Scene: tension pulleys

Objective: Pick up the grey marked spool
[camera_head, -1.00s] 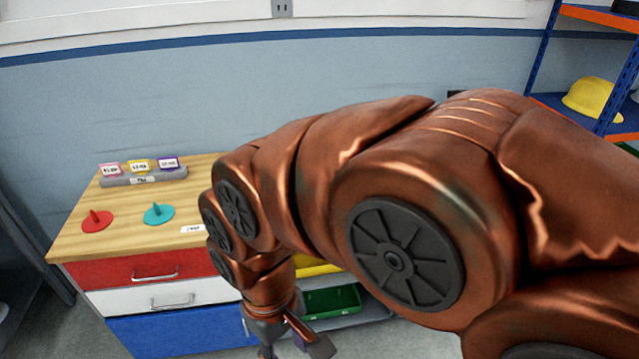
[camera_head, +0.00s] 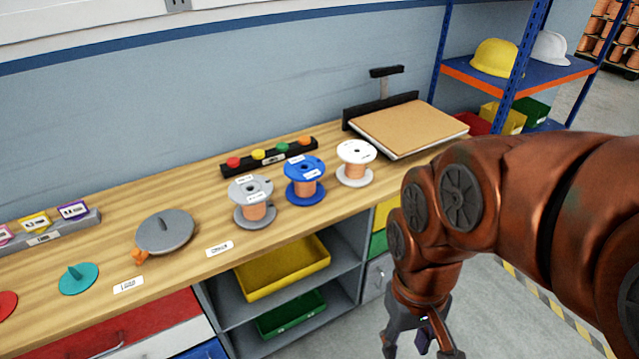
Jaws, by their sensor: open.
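The grey marked spool (camera_head: 251,202) stands upright on the wooden workbench (camera_head: 130,250), with grey flanges, a copper-coloured core and a small white label. A blue spool (camera_head: 305,181) and a white spool (camera_head: 356,162) stand in a row to its right. My gripper (camera_head: 425,345) is at the lower right, in front of the bench and below its top, pointing down. It is open and well apart from the spools. The fingers are partly cut off by the lower picture edge.
A black strip with coloured knobs (camera_head: 268,157) lies behind the spools. A grey disc (camera_head: 164,231) and a teal disc (camera_head: 78,279) lie to the left. A board (camera_head: 409,128) is at the back right. Open shelves with a yellow bin (camera_head: 283,268) are below.

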